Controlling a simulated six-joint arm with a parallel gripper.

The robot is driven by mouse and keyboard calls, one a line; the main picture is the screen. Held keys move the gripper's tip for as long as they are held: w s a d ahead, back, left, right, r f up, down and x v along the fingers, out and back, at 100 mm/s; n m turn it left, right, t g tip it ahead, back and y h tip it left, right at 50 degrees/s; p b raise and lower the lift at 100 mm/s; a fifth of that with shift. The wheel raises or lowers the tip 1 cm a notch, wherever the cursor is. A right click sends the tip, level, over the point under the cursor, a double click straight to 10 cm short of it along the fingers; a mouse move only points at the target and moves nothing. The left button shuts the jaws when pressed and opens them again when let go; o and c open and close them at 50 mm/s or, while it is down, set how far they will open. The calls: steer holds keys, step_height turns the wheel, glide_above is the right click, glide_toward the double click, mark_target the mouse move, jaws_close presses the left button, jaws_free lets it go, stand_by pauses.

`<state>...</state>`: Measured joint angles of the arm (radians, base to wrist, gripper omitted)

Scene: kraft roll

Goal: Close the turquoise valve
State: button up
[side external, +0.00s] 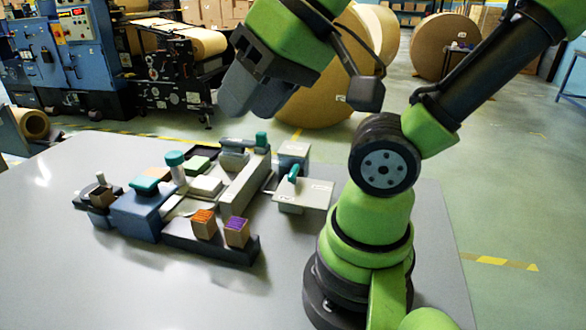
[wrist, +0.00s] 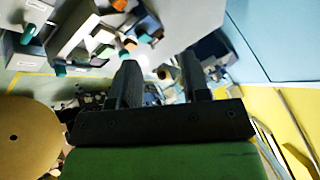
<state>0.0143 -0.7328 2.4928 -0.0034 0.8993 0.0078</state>
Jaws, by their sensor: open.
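Several turquoise parts show on the grey table, and I cannot tell for sure which is the valve. A turquoise lever (side external: 293,172) stands tilted on a pale labelled box at the right of the cluster. A round turquoise knob (side external: 174,158) tops a pale post, and a turquoise cap (side external: 261,139) is at the back. A flat turquoise piece (side external: 146,184) lies on a blue box. In the wrist view, turquoise parts (wrist: 28,34) show at the upper left. My gripper (side external: 252,98) is open and empty, above and behind the cluster; its fingers also show in the wrist view (wrist: 160,70).
A dark tray (side external: 210,245) holds an orange-topped block (side external: 203,223) and a purple-topped block (side external: 237,231). The table (side external: 80,270) is clear at the front left. Large kraft rolls (side external: 325,90) and a blue machine (side external: 60,60) stand behind on the floor.

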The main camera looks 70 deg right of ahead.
steer(key=w+d+f+m+g+h, duration=0.2)
steer(key=w+d+m, duration=0.2)
steer(key=d, duration=0.2)
steer(key=m+g, duration=0.5)
steer(key=m, duration=0.5)
glide_toward(294, 170)
step_height(294, 170, down, 9)
steer(key=shift+w, duration=0.15)
jaws_close()
